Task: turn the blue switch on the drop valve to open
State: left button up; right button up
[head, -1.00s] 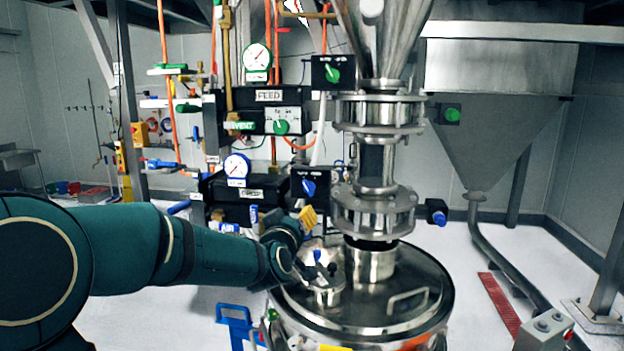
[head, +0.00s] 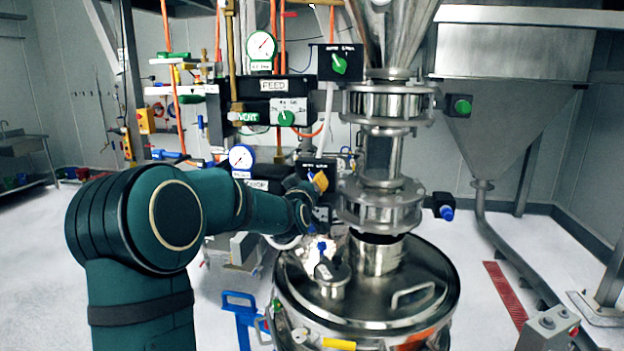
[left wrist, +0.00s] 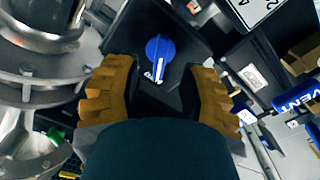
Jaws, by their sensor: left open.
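The blue switch (left wrist: 160,48) is a rotary knob with a white pointer line on a black box (left wrist: 122,46) in the left wrist view. My left gripper (left wrist: 157,78) is open, with its ridged orange-brown fingers on either side of the switch and apart from it. In the head view the left gripper (head: 319,182) is in front of the lower black box (head: 308,164), beside the lower steel flanged valve (head: 380,205). The switch is hidden there behind the gripper and wrist. My right gripper is not in view.
Above is a black box with a green switch (head: 339,64). A white-faced gauge (head: 241,157) and the FEED panel (head: 273,86) stand left of the column. A steel drum lid (head: 425,285) lies below the gripper. A blue-tipped black fitting (head: 443,207) sticks out at right.

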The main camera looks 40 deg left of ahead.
pick_arm(q)
jog(key=shift+x, duration=1.5)
jog(key=shift+d, duration=0.1)
grip_shut()
